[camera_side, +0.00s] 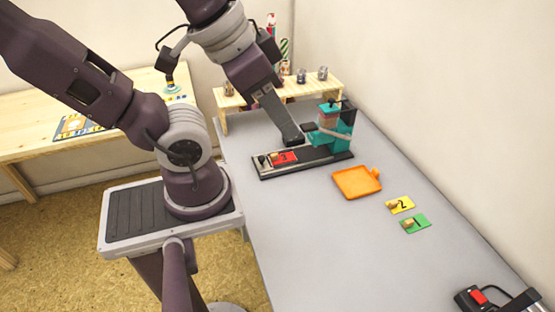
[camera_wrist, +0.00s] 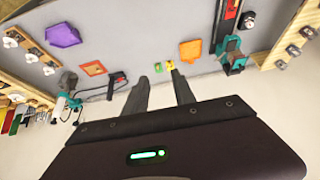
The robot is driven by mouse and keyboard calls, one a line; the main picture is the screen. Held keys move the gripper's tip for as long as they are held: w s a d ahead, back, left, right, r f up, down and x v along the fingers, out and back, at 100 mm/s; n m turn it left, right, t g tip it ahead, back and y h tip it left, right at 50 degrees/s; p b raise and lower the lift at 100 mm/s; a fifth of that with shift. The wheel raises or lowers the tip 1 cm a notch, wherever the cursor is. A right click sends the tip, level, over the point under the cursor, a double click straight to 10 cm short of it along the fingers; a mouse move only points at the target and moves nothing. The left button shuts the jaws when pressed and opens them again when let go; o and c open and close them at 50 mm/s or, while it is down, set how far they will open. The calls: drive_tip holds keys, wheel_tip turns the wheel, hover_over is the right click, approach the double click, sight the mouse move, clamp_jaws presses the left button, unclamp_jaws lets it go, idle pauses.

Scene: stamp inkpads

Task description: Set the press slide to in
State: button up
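The press (camera_side: 335,127) is a teal frame at the right end of a dark rail base (camera_side: 318,160) on the grey table. Its slide, with a red card (camera_side: 285,157) on it, sits towards the left end of the rail, out from under the press head. A small knob (camera_side: 262,159) stands at the slide's left end. My gripper (camera_side: 294,139) points down in the side view, appearing just above and behind the rail. In the wrist view the two fingers (camera_wrist: 162,88) are apart with nothing between them. The press (camera_wrist: 233,55) shows right of them there, with part of the red slide (camera_wrist: 232,9).
An orange tray (camera_side: 354,184) lies in front of the press. A yellow card (camera_side: 400,204) and a green card (camera_side: 415,223) lie further right. A wooden rack (camera_side: 225,101) with stamps stands behind.

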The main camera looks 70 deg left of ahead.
idle(0.4)
drive_tip(key=shift+o, duration=1.1)
drive_tip(key=shift+w+a, duration=0.1)
drive_tip(key=shift+w, duration=0.15)
drive_tip(key=w+a+f+n+g, duration=0.2)
drive_tip(key=w+a+n+g, duration=0.15)
drive_tip(key=w+a, duration=0.6)
drive_tip(key=w+a+f+n+g, duration=0.2)
drive_tip(key=w+a+f+g, duration=0.15)
drive_tip(key=a+f, duration=0.5)
drive_tip(key=n+g+h, duration=0.2)
drive_tip(key=n+h, duration=0.1)
drive_tip(key=n, duration=0.1)
approach(262, 157)
drive_tip(key=shift+m, duration=0.25)
drive_tip(key=x, duration=0.8)
drive_tip(key=shift+s, duration=0.1)
clamp_jaws()
